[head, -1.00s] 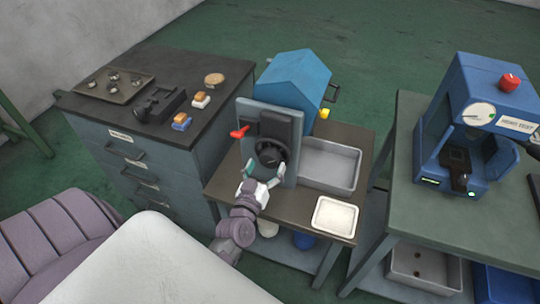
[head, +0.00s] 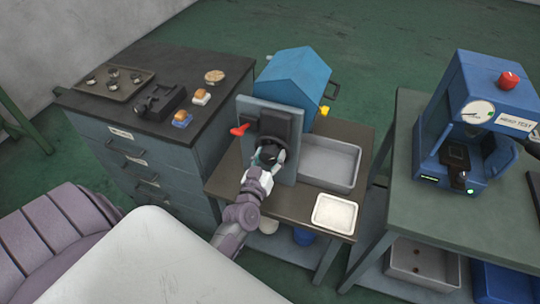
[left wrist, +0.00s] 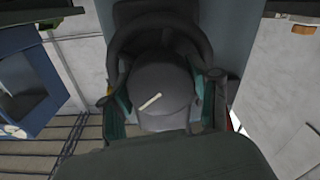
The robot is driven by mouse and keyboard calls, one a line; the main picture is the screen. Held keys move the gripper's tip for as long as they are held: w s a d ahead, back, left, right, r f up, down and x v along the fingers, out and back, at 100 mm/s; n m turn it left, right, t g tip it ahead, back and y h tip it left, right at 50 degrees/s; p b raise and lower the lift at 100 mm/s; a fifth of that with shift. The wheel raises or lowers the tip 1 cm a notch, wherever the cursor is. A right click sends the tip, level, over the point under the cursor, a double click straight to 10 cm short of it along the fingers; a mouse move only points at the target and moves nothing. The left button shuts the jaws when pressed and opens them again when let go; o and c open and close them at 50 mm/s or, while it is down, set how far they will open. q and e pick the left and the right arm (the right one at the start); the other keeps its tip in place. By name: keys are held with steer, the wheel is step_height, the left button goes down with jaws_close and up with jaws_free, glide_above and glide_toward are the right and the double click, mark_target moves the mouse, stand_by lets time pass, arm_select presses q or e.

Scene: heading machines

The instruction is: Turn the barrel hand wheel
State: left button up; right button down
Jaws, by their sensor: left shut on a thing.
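The barrel hand wheel (head: 271,142) is a dark round wheel on the grey front plate of the blue machine (head: 291,82). In the left wrist view the wheel's round dark hub (left wrist: 161,88) fills the middle and bears a short pale mark. My left gripper (head: 267,158) is at the wheel from the front. Its teal-padded fingers, seen in the left wrist view (left wrist: 163,100), are shut on the hub from both sides. In the head view the gripper hides the wheel's lower part. My right gripper is not in view.
A red lever (head: 239,130) sticks out left of the wheel. A grey bin (head: 330,163) and a white tray (head: 334,213) stand to the right on the bench. A dark cabinet (head: 160,165) stands at left, a blue test press (head: 470,120) at right.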

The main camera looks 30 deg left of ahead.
arm_select(q)
steer(key=shift+n, duration=0.4)
steer(key=n, duration=0.4)
steer(key=shift+n+p, duration=0.3)
steer(key=n, duration=0.4)
steer(key=shift+n, duration=0.3)
steer(key=o, duration=1.2)
steer(key=v, duration=1.2)
steer(key=shift+r, duration=0.1)
